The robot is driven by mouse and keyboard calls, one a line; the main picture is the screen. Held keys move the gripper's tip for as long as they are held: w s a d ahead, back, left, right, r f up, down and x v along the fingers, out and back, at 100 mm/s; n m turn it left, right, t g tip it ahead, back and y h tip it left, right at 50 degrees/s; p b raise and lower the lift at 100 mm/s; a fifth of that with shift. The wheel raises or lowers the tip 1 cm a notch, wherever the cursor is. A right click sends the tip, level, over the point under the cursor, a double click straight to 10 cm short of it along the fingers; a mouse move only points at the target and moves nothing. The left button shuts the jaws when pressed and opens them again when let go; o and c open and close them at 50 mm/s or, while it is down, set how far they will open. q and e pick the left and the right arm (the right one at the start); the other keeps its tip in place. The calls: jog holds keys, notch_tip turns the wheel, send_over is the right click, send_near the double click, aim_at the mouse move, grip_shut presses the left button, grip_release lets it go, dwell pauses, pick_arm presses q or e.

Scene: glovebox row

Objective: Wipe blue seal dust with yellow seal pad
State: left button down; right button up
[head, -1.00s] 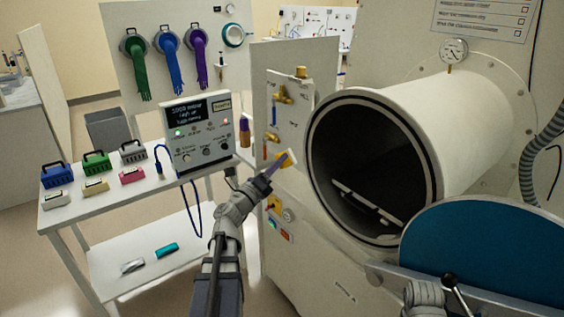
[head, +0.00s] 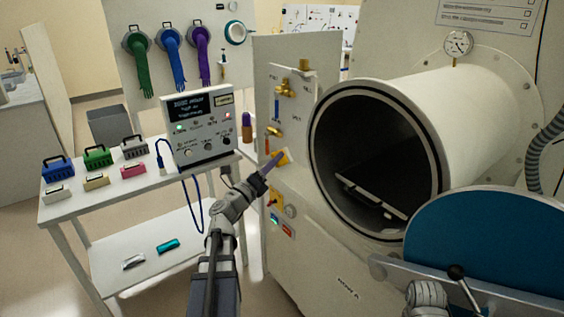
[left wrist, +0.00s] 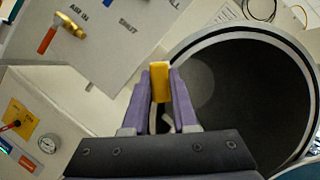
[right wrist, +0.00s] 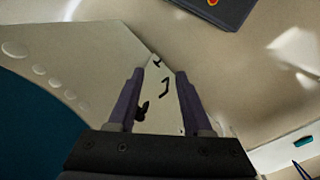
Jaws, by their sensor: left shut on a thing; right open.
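My left gripper (head: 275,163) is shut on the yellow seal pad (head: 283,157), just left of the round chamber opening and in front of the valve panel. In the left wrist view the pad (left wrist: 160,82) stands between the purple fingers (left wrist: 160,95), beside the opening's rim and apart from it as far as I can tell. The dark seal ring (head: 314,150) runs around the chamber mouth. I cannot make out blue dust on it. My right gripper (right wrist: 157,95) is open and empty in the right wrist view, over a pale panel.
The blue round door (head: 490,250) stands open at the right. A tray (head: 370,198) lies inside the chamber. The cart (head: 75,200) at left holds a control box (head: 200,125), handled blocks such as the blue one (head: 57,169), and a teal block (head: 168,246) below.

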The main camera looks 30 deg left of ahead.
pick_arm(q)
jog(key=a+f+b, duration=0.1)
jog(key=w+a+f+b, duration=0.1)
jog(key=f, duration=0.1)
jog(key=shift+w+f, duration=0.15)
jog(key=shift+f, duration=0.15)
pick_arm(e)
notch_tip(320, 180, down, 4)
jog(key=shift+r, duration=0.25)
pick_arm(q)
jog(key=shift+w, duration=0.1)
jog(key=shift+w+d, duration=0.4)
jog(key=shift+w, duration=0.5)
jog(key=shift+w+d, duration=0.35)
jog(key=shift+w, duration=0.5)
jog(key=shift+w+d, duration=0.4)
jog(key=shift+w, duration=0.5)
jog(key=shift+w+d, duration=0.25)
jog(key=shift+w, duration=0.3)
jog(key=shift+w+d, duration=0.2)
jog(key=shift+w, duration=0.3)
jog(key=d, duration=0.1)
jog(key=s+d, duration=0.1)
jog(key=d, duration=0.1)
jog(key=shift+s+d, duration=0.3)
jog(key=shift+d, duration=0.05)
jog(key=shift+w, duration=0.1)
